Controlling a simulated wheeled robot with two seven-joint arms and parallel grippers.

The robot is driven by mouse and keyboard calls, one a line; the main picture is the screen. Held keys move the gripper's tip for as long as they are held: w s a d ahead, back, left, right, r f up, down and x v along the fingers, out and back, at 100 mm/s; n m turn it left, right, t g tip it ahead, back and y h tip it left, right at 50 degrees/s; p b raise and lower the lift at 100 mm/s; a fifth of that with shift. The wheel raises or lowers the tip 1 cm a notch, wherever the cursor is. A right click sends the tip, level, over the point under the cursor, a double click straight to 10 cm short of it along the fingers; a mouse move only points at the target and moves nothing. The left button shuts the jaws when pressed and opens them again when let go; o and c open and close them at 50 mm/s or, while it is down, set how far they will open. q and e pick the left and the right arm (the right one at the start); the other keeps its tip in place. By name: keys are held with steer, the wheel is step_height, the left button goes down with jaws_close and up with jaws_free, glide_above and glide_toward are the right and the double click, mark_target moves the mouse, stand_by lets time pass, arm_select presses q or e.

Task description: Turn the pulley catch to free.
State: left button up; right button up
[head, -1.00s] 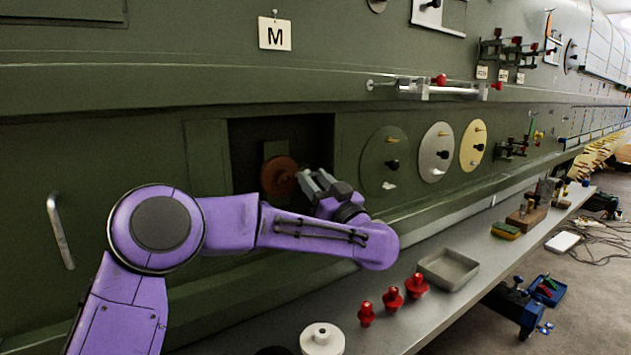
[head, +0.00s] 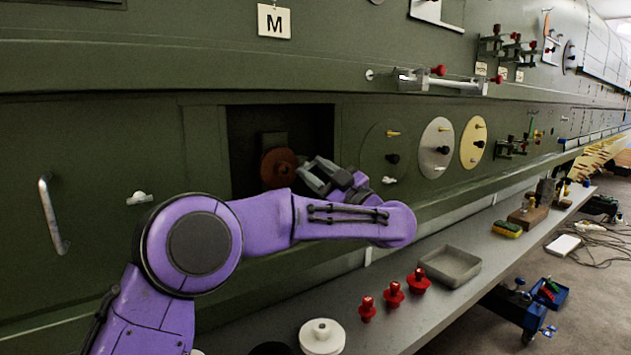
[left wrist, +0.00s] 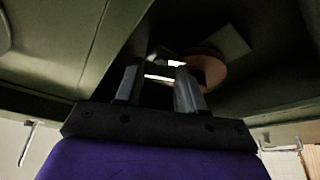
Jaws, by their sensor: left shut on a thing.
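The brown-red pulley (head: 279,168) sits inside a dark square recess in the green fuselage side. It also shows in the left wrist view (left wrist: 207,70). My left gripper (head: 308,174) reaches into the recess from the right, just beside the pulley. Its fingers (left wrist: 158,72) are shut on a small pale piece, which I take for the pulley catch (left wrist: 160,70). The fingers hide most of it, so I cannot read how far it is turned. My right gripper is in neither view.
The recess edges (head: 334,140) surround the gripper closely. Round discs, one silver (head: 436,150), stand to the right. Below, a shelf holds red knobs (head: 393,296), a grey tray (head: 449,264) and a white round piece (head: 322,337). A handle (head: 54,214) is at left.

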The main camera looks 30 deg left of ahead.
arm_select(q)
steer(key=n+g+h, duration=0.1)
steer(key=n, duration=0.4)
steer(key=n+g+h, duration=0.1)
steer(key=n+g, duration=0.1)
steer(key=n, duration=0.2)
steer(key=r+n+g+h, duration=0.1)
steer(key=n, duration=0.4)
steer(key=shift+w+d+n+g+h, duration=0.1)
steer(key=shift+w+n+g+h, duration=0.15)
steer(key=shift+n+g+h, duration=0.05)
steer(key=o, duration=1)
steer(key=shift+o, duration=0.2)
steer(key=d, duration=1)
steer(key=shift+d, duration=0.3)
steer(key=shift+a, duration=0.1)
